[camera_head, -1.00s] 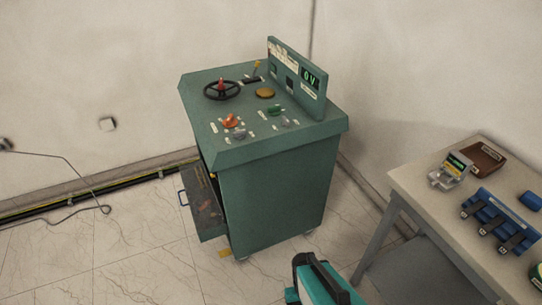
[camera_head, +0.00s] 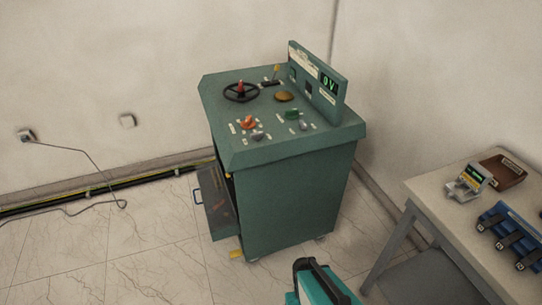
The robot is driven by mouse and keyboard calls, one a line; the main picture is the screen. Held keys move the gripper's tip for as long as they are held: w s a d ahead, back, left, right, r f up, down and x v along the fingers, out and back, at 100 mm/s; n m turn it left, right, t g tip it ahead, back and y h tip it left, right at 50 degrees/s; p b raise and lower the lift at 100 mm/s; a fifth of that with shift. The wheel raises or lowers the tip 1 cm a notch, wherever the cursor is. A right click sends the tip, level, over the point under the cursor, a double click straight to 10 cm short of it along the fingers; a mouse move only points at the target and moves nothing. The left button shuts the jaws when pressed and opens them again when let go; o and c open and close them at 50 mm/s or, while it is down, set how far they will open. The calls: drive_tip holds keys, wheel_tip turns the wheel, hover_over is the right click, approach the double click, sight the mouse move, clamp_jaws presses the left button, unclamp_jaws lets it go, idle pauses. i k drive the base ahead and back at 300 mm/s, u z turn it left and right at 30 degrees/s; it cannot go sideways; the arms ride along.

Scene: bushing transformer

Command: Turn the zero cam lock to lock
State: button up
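The green control console (camera_head: 290,200) stands in the middle of the view, with several controls on its sloped top. These include a black handwheel (camera_head: 241,92) with a red part at its hub, an orange-red knob (camera_head: 248,122), grey knobs (camera_head: 258,136), a green knob (camera_head: 292,115), a round brass-coloured button (camera_head: 284,96) and a yellow-tipped lever (camera_head: 276,70). The labels are too small to read, so I cannot tell which control is the zero cam lock or how it is set. My gripper is not in view.
The display on the upright panel (camera_head: 320,80) reads about 0 V. A table (camera_head: 425,195) with a meter (camera_head: 468,182) and blue device stands right. A teal object with a black handle (camera_head: 325,285) is at the bottom edge.

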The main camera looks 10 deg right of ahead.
sight(303, 126)
drive_tip(key=i, duration=0.9)
drive_tip(key=z, duration=0.05)
